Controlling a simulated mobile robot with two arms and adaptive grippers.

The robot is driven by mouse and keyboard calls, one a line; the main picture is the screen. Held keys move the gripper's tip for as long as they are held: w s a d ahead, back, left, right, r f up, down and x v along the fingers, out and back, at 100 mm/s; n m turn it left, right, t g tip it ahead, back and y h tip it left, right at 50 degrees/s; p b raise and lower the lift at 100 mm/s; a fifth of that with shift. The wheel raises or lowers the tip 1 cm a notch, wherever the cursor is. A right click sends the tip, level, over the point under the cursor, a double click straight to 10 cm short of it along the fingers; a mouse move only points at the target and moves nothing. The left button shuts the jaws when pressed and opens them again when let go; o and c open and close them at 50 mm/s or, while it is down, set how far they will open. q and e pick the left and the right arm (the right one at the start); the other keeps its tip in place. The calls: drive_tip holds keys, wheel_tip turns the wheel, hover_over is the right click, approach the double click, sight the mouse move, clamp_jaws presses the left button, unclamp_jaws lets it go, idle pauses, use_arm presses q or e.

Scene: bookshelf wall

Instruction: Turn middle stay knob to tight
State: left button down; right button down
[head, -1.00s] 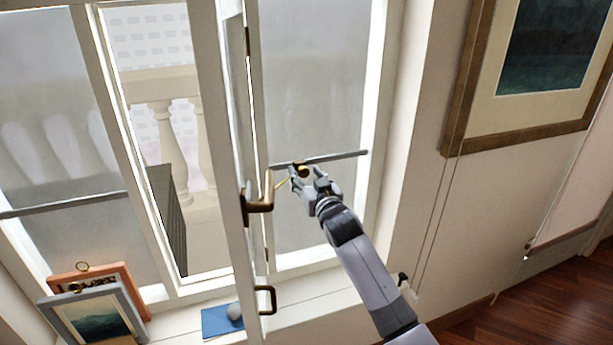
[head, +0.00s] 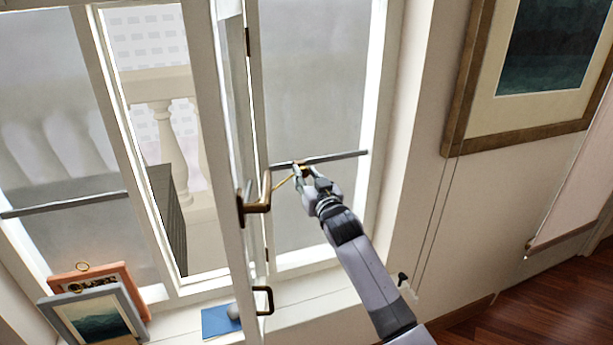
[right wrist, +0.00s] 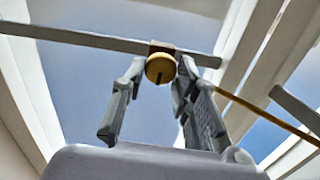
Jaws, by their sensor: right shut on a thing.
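The middle stay knob is a round brass knob (right wrist: 160,68) with a dark slot, mounted on a grey bar (right wrist: 85,37) across the window. My right gripper (head: 301,171) is at this bar (head: 335,157) in the head view and mostly hides the knob there. In the right wrist view its two fingers (right wrist: 160,75) stand on either side of the knob, shut on it. The slot looks close to upright in that view. A thin brass stay rod (head: 283,182) runs from near the knob toward the open sash (head: 215,130). My left gripper is not in view.
The open sash with its brass handle (head: 266,192) stands just left of my right gripper. A second handle (head: 264,300) is lower down. Picture frames (head: 97,318) and a blue book (head: 215,321) rest on the sill. A wall picture (head: 470,75) hangs to the right.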

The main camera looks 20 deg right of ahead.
drive_tip(key=m+p, duration=0.1)
drive_tip(key=m, duration=0.3)
drive_tip(key=shift+m+p, duration=0.3)
drive_tip(key=shift+p, duration=0.05)
drive_tip(key=m+p, duration=0.1)
drive_tip(key=m, duration=0.3)
drive_tip(key=shift+p, duration=0.3)
drive_tip(key=m+p, duration=0.1)
drive_tip(key=m, duration=0.4)
drive_tip(key=shift+d, duration=0.1)
drive_tip(key=shift+f+m+p, duration=0.15)
drive_tip(key=shift+m+p, duration=0.4)
drive_tip(key=shift+m, duration=1.35)
drive_tip(key=c, duration=1.3)
unclamp_jaws()
